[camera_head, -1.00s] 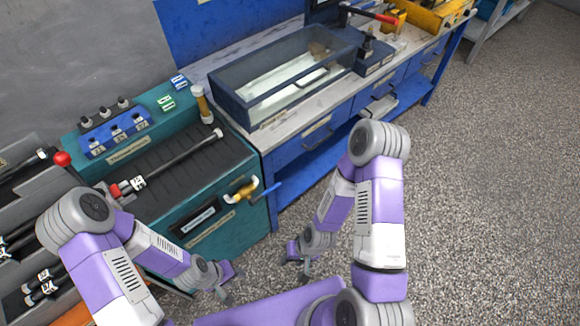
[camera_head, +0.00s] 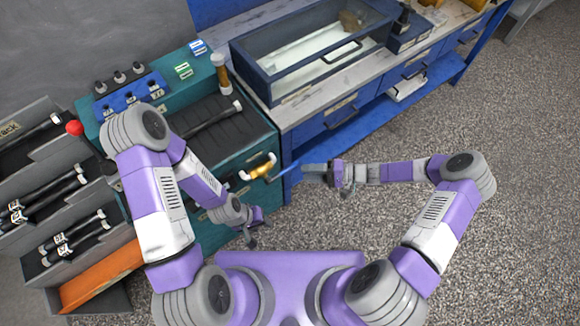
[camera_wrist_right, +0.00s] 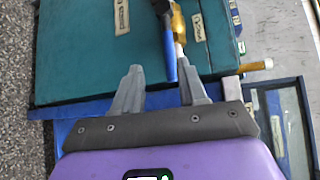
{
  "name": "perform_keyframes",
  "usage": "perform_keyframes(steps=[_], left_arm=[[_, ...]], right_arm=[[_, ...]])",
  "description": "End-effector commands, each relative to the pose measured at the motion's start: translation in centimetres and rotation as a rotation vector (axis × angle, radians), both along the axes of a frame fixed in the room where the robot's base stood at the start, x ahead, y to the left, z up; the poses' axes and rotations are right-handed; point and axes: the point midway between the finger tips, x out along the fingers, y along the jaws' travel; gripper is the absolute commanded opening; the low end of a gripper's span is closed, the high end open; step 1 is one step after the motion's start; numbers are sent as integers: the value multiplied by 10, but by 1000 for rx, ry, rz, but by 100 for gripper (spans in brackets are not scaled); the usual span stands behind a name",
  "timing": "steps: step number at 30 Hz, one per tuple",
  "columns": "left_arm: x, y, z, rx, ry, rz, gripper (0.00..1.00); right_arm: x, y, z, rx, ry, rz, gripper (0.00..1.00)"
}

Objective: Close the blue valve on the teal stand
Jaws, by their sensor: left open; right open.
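The valve has a brass body (camera_head: 259,171) and a blue lever handle (camera_head: 286,170). It sits on the front of the teal stand (camera_head: 262,134), and the handle sticks out to the right. My right gripper (camera_head: 306,174) is open at the handle's free end. In the right wrist view the handle (camera_wrist_right: 169,52) points down between the open fingers of my right gripper (camera_wrist_right: 158,68), nearer the right finger. I cannot tell whether they touch. The brass body (camera_wrist_right: 179,24) lies beyond. My left gripper (camera_head: 256,230) is open and empty, low in front of the stand.
A blue workbench (camera_head: 345,118) with a glass-sided tank (camera_head: 312,50) stands right of the stand. Grey racks (camera_head: 50,190) with black hoses are at the left. A black hose (camera_head: 208,121) lies on the stand's top. The floor (camera_head: 530,170) at right is clear.

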Motion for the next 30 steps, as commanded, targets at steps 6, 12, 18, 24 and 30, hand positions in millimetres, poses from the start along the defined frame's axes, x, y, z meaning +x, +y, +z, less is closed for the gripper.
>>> perform_keyframes(steps=[6, 12, 18, 24, 30], left_arm=[[0, 0, -3, 0, -1, 0, 43], [0, 0, -9, 0, -1, 0, 43], [0, 0, -12, 0, -1, 0, 43], [0, 0, -12, 0, -1, 0, 43], [0, 0, -12, 0, -1, 0, 43]], right_arm=[[13, 10, 6, 53, -42, -29, 42], [17, 43, 1, 51, -39, -26, 42], [20, 64, -2, 48, -39, -28, 42], [21, 69, -2, 47, -39, -29, 42], [21, 69, -2, 47, -39, -29, 34]])
